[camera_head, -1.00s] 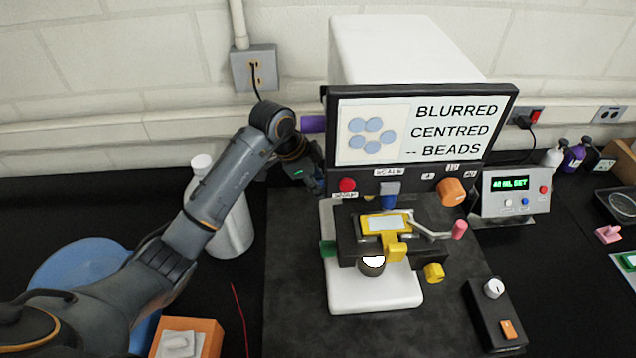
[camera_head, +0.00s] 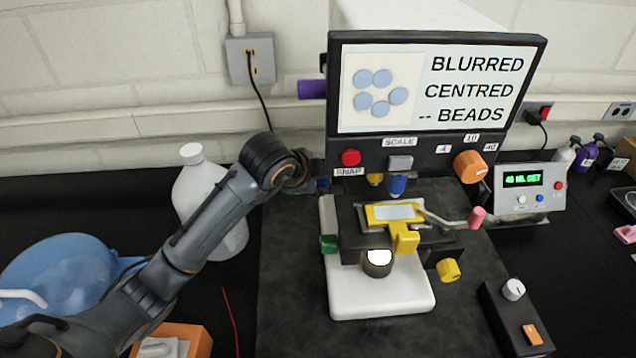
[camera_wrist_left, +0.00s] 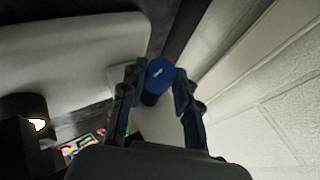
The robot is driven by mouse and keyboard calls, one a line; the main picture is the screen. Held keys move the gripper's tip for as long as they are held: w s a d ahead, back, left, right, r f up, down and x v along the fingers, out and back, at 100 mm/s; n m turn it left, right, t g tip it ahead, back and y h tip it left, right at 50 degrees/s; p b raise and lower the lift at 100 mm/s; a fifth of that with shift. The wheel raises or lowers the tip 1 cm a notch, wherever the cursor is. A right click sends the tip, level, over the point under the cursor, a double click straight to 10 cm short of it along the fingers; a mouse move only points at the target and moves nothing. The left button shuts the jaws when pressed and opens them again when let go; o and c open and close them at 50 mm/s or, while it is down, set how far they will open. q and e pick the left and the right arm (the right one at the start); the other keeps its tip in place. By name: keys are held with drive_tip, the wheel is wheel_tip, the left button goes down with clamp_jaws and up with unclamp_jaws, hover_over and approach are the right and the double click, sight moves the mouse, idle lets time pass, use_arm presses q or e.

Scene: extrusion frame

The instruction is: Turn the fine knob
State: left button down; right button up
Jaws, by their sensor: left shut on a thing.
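A blue knob (camera_wrist_left: 160,73) with a white mark on its face sits between the two fingers of my left gripper (camera_wrist_left: 156,82) in the left wrist view. The fingers are closed in on its sides. In the head view my left gripper (camera_head: 316,182) is at the left side of the microscope (camera_head: 380,298), mostly hidden by my own arm and the microscope. The microscope screen (camera_head: 430,88) reads "BLURRED CENTRED -- BEADS" beside a picture of several blue discs. My right gripper is not in view.
A green knob (camera_head: 329,244), a yellow knob (camera_head: 448,270) and a pink-ended lever (camera_head: 477,217) stick out around the stage. A white bottle (camera_head: 205,200) stands close to my left arm. A control box (camera_head: 512,318) lies at the front right.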

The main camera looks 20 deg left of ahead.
use_arm(q)
drive_tip(key=c, duration=1)
unclamp_jaws()
drive_tip(key=shift+r, duration=0.1)
drive_tip(key=v, duration=1.2)
